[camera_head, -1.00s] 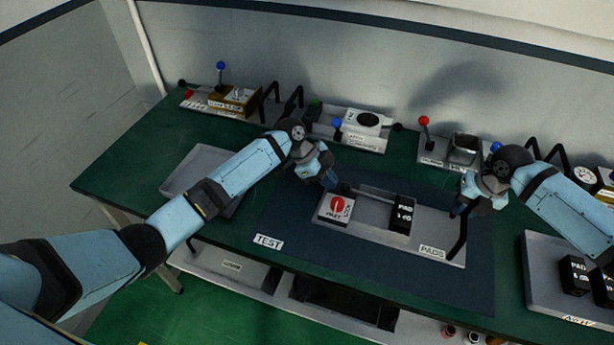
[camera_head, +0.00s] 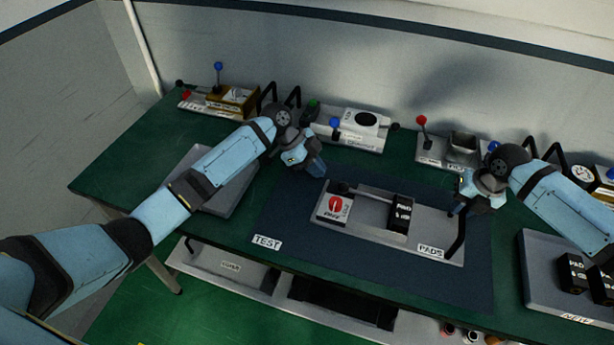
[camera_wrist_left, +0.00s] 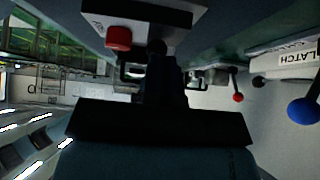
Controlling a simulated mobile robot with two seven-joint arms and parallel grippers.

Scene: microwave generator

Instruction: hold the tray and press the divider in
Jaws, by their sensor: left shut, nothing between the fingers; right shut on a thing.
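The grey tray (camera_head: 372,237), labelled PADS, lies on the dark blue mat. A white block with a red disc (camera_head: 335,204) is at its left end, and a black lettered block (camera_head: 400,212) stands further right. I cannot tell which part is the divider. My left gripper (camera_head: 319,171) is shut and empty, above and behind the knob, apart from it. My right gripper (camera_head: 457,211) is shut on the tray's black right handle (camera_head: 457,238).
A second tray (camera_head: 545,270) with black blocks is at the right. An empty grey tray (camera_head: 222,202) lies under my left arm. Fixtures with coloured knobs, including a red one (camera_head: 421,120), line the back. Mat is bare in front of the PADS tray.

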